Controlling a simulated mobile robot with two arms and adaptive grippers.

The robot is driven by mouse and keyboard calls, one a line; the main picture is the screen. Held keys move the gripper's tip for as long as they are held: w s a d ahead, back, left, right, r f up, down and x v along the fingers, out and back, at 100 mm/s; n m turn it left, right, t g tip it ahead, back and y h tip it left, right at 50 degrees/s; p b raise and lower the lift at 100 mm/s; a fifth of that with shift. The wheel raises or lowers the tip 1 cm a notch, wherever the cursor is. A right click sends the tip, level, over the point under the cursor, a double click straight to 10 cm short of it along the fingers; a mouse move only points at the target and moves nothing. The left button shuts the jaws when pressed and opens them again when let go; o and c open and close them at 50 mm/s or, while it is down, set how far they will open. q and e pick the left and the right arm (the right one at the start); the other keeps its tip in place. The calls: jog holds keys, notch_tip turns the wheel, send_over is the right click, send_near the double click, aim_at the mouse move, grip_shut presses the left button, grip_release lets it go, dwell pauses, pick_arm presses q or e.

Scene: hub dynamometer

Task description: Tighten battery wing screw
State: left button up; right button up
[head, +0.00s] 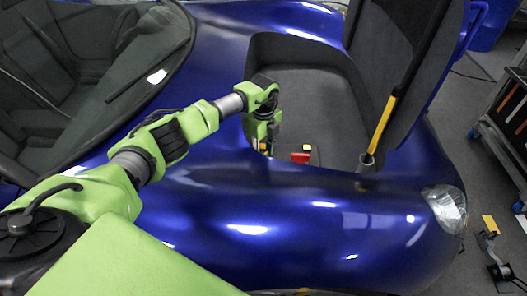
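My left arm reaches from the left over the blue car body into its open grey compartment (310,90). My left gripper (264,146) points down at the compartment's front left, partly hidden by my wrist and the body edge. I cannot tell whether its fingers are open or shut, or touch anything. A small red part (300,157) shows just right of the gripper, with a small yellow part (307,148) behind it. They may belong to the battery; most of that area is hidden by the front rim. I cannot make out the wing screw. My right gripper is not in view.
The raised lid (405,45) stands at the compartment's right, with a yellow and black strut (381,125) by it. The blue front rim (320,195) bounds the opening. A windshield (85,75) lies left. A cart (505,120) stands on the floor at right. The compartment's middle is clear.

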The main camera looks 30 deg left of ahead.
pick_arm(q)
jog(key=m, duration=0.2)
jog(key=shift+m, duration=0.4)
jog(key=m, duration=0.2)
jog(key=shift+m, duration=0.4)
jog(key=m, duration=0.3)
jog(key=shift+m, duration=0.3)
jog(key=m+b, duration=0.1)
jog(key=m, duration=0.1)
jog(key=shift+m, duration=1.3)
jog(key=m+b, duration=0.1)
jog(key=m, duration=0.2)
jog(key=shift+f+m, duration=0.1)
jog(key=shift+m, duration=0.2)
jog(key=m, duration=0.2)
jog(key=shift+m+b, duration=0.3)
jog(key=shift+b, duration=0.05)
jog(key=m+b, duration=0.1)
jog(key=m, duration=0.3)
jog(key=shift+m+b, duration=0.3)
jog(key=shift+m, duration=1.4)
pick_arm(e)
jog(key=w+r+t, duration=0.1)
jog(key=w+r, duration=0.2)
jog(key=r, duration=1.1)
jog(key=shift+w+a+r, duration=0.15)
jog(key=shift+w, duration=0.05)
pick_arm(q)
jog(key=o, duration=1.1)
